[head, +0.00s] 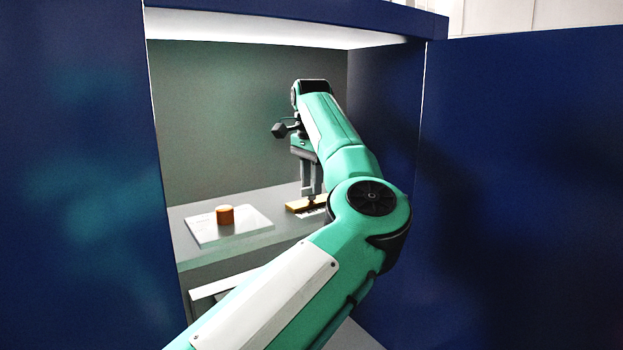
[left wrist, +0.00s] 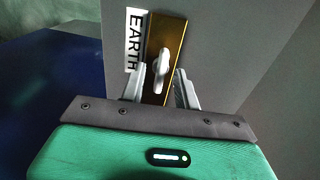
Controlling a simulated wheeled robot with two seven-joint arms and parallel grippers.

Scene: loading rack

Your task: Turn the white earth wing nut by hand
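The white wing nut (left wrist: 161,62) stands on a brass plate (left wrist: 178,28) in the left wrist view, its wings running roughly along the plate. A white EARTH label (left wrist: 135,45) lies along the plate's left side. My left gripper (left wrist: 160,84) is open, its two fingers apart on either side of the plate, with the nut between and just beyond the tips; I see no contact. In the head view my left gripper (head: 311,190) points down at the brass plate (head: 297,206), and the nut is hidden there. My right gripper is not in view.
An orange-brown round knob (head: 225,215) stands on a pale plate (head: 250,228) to the left on the grey shelf (head: 185,258). Blue walls (head: 80,180) and (head: 520,180) flank the recess, and a blue lintel (head: 300,18) crosses above it.

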